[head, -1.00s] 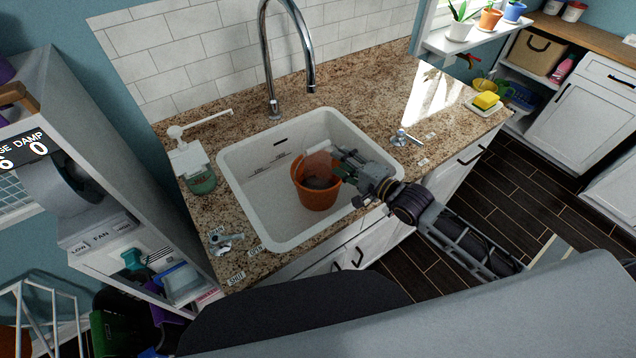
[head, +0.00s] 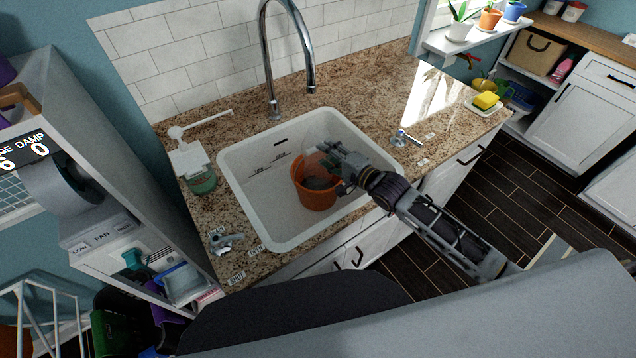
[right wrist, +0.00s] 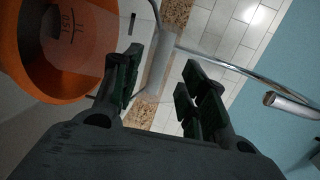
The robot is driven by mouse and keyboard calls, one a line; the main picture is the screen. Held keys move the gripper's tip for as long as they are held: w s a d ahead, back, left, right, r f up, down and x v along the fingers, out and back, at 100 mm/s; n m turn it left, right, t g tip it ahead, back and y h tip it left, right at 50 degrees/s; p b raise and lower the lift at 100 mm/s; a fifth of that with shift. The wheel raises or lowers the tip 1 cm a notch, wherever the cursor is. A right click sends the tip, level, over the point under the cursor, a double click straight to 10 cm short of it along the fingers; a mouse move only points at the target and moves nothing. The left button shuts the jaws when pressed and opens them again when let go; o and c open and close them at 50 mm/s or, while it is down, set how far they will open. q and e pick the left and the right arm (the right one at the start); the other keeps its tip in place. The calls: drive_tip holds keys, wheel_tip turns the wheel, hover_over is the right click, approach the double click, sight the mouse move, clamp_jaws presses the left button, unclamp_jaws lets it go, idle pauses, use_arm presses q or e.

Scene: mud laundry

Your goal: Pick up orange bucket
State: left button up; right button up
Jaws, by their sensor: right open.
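The orange bucket (head: 316,196) stands upright in the white sink (head: 262,222). Something dark shows inside it in the head view. My right gripper (head: 325,160) is over the bucket's back right rim and hides part of it. In the right wrist view the bucket (right wrist: 62,82) fills the left side, beside the left finger. My right gripper (right wrist: 163,85) is open there. A pale rod, perhaps the bucket's handle, shows between its fingers; I cannot tell whether they touch it. My left gripper is not in view.
A tall chrome faucet (head: 268,65) rises behind the sink, and its spout also shows in the right wrist view (right wrist: 290,103). A soap dispenser (head: 200,178) stands left of the sink. A yellow sponge (head: 486,100) lies far right. The counter right of the sink is mostly clear.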

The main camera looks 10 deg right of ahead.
drive_tip(key=shift+w+a, duration=0.1)
drive_tip(key=shift+w, duration=0.05)
idle(0.3)
drive_tip(key=shift+p+x, duration=0.45)
drive_tip(key=shift+x, duration=2.1)
drive_tip(key=shift+a+f, duration=0.1)
drive_tip(key=shift+a, duration=0.1)
clamp_jaws()
